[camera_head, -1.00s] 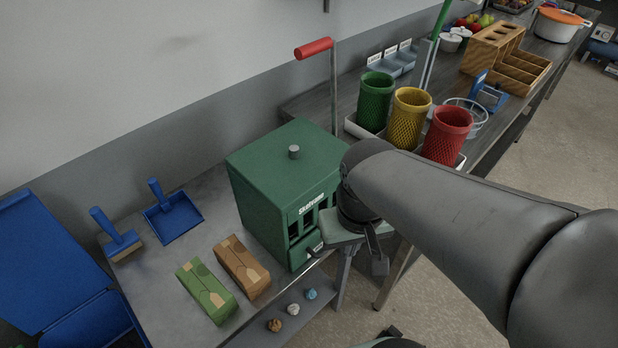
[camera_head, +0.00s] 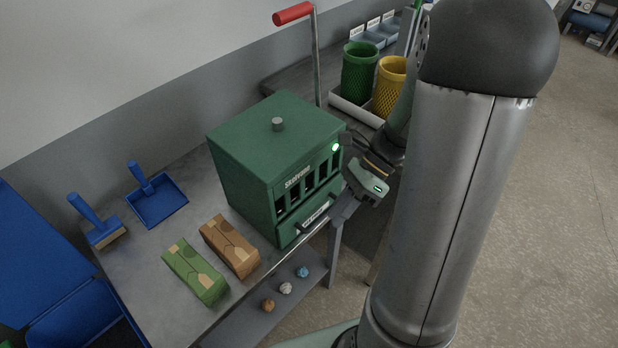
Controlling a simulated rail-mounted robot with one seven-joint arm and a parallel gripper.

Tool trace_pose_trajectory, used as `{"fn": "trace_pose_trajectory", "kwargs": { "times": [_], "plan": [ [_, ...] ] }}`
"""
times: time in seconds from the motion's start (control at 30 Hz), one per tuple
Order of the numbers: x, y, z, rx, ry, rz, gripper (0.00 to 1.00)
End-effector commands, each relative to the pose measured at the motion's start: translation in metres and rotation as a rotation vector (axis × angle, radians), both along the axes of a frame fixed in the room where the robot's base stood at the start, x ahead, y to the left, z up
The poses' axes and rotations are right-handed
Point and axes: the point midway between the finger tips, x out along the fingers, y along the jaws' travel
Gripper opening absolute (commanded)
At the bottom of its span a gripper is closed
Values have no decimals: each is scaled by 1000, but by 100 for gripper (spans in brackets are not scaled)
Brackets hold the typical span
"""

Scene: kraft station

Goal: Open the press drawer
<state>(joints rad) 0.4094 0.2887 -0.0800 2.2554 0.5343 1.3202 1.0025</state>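The press (camera_head: 243,168) is a green box on the grey bench, with a silver knob on top and a red-handled lever (camera_head: 293,13) at its back. Its front has several dark slots and a lit green light at the upper right. The press drawer (camera_head: 301,221) is the low green front with a pale label and a dark handle; it looks shut. My gripper (camera_head: 352,200) is in front of the press, right of the drawer and apart from its handle as far as I can tell. Its fingers are small and partly hidden, so their opening is unclear.
A green package (camera_head: 195,271) and a brown package (camera_head: 230,247) lie left of the press. A blue dustpan (camera_head: 157,203) and brush (camera_head: 97,223) lie behind them. Small crumpled balls (camera_head: 286,288) rest on the lower shelf. Green (camera_head: 359,70) and yellow (camera_head: 390,86) mesh cups stand behind my arm.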

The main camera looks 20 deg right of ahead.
Motion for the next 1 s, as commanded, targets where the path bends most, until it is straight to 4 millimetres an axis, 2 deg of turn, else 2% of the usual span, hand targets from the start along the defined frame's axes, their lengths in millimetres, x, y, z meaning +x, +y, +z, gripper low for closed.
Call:
{"fn": "trace_pose_trajectory", "kwargs": {
  "times": [0.03, 0.2, 0.33, 0.5, 0.67, 0.77, 1.0],
  "plan": [
    [9, -13, -20, 52, 131, -160, 22],
    [36, -55, -67, 248, 578, -643, 22],
    [47, -85, -99, 389, 853, -880, 22],
    [51, -107, -121, 493, 1038, -1012, 22],
    [54, -103, -124, 511, 1074, -1031, 22],
    [57, -89, -125, 509, 1073, -1029, 22],
    [69, -42, -131, 506, 1073, -1027, 22]
  ]
}}
